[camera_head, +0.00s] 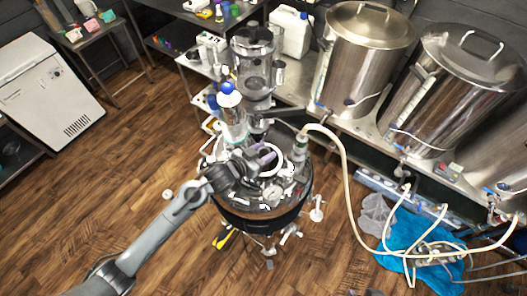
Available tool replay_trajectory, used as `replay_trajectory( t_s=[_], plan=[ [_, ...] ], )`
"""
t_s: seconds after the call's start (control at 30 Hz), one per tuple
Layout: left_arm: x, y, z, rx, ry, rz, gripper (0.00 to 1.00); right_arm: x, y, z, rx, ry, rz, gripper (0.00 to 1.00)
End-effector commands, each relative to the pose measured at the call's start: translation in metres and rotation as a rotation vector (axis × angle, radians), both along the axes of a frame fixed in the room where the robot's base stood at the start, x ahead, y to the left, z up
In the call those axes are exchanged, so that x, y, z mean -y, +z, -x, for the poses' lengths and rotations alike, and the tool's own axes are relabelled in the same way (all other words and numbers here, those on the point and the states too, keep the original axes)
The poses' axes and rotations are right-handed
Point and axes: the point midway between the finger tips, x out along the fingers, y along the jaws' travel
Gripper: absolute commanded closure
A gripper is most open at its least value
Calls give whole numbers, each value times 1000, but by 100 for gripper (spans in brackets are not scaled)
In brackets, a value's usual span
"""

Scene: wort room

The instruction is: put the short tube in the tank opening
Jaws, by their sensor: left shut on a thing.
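The round tank (262,217) stands in the middle of the view, with a cluttered metal top and a dark band around its side. A pale ring on its top (281,166) appears to be the rim of the tank opening. My left gripper (258,161) comes in from the lower left and is over the tank top, at the left side of this ring. It is shut on a small greyish-purple piece (268,155), which looks like the short tube. The gripper hides part of the piece, and I cannot tell whether it is inside the ring or above it. My right gripper is not in view.
A clear bottle with a blue cap (230,105) and a glass-and-metal vessel (255,68) rise behind the gripper. A pale hose (345,170) runs right from the tank. Large steel kettles (365,55) stand on the back bench. The wooden floor at left is mostly clear.

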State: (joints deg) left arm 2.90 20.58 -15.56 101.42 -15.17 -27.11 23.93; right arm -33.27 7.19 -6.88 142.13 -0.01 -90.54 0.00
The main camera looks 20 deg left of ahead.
Motion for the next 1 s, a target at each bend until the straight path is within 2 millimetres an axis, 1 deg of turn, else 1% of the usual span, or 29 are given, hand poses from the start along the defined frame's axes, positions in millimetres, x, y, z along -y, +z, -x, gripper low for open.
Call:
replay_trajectory(
  t_s=[0.17, 0.2, 0.33, 0.6, 0.73, 0.87, 1.0],
  plan=[
    [0, -3, 0, 0, 0, 0, 100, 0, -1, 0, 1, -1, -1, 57],
    [0, -3, 0, 0, 0, 0, 50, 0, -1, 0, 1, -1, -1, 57],
    [0, -2, 0, 0, 0, 0, 30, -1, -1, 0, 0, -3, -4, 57],
    [0, -2, 0, 0, 0, 0, 29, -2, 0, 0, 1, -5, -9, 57],
    [-1, 1, 1, 0, 0, -1, 29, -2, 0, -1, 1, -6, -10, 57],
    [-6, 5, 13, 1, -1, -2, 29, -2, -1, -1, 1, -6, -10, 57],
    [-14, 13, 34, -1, -1, -3, 29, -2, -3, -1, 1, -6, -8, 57]
  ],
)
